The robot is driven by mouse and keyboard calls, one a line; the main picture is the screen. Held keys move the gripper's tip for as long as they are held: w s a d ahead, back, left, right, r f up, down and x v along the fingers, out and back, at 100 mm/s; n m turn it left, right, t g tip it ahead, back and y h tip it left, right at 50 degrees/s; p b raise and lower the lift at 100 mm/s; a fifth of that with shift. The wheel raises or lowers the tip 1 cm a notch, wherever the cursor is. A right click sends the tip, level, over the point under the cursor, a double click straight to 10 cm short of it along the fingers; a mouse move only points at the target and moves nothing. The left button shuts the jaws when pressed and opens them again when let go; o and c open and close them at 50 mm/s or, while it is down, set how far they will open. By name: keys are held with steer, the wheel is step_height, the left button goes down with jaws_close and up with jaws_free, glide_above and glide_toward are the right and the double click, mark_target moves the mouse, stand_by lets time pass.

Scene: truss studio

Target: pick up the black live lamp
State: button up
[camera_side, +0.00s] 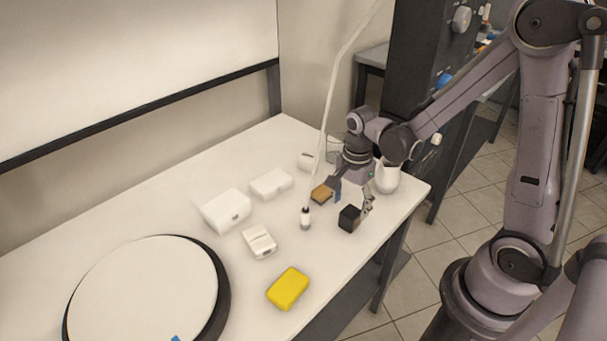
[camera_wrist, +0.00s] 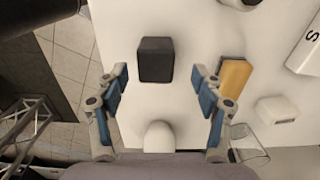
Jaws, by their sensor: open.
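A small black box-shaped object (camera_side: 349,218), the only black item that could be the lamp, stands on the white table near its right edge. It also shows in the wrist view (camera_wrist: 156,60), top centre, between and beyond my fingertips. I see no lamp details on it. My gripper (camera_side: 353,198) is open and points down at the table, close behind and above the black object. In the wrist view my gripper (camera_wrist: 160,82) has its two blue-padded fingers spread wide, with nothing between the pads.
A brown block (camera_side: 321,193) lies close left of my gripper; a white vase (camera_side: 387,179) stands behind it. White boxes (camera_side: 227,209), a yellow sponge (camera_side: 288,288) and a round turntable (camera_side: 150,290) lie farther left. The table edge is near.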

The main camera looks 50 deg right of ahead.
mark_target(351, 211)
steer(key=shift+s+f, duration=0.15)
steer(key=shift+f, duration=0.95)
steer(key=shift+s+f, duration=0.1)
steer(key=shift+f, duration=0.95)
steer(key=c, duration=1.2)
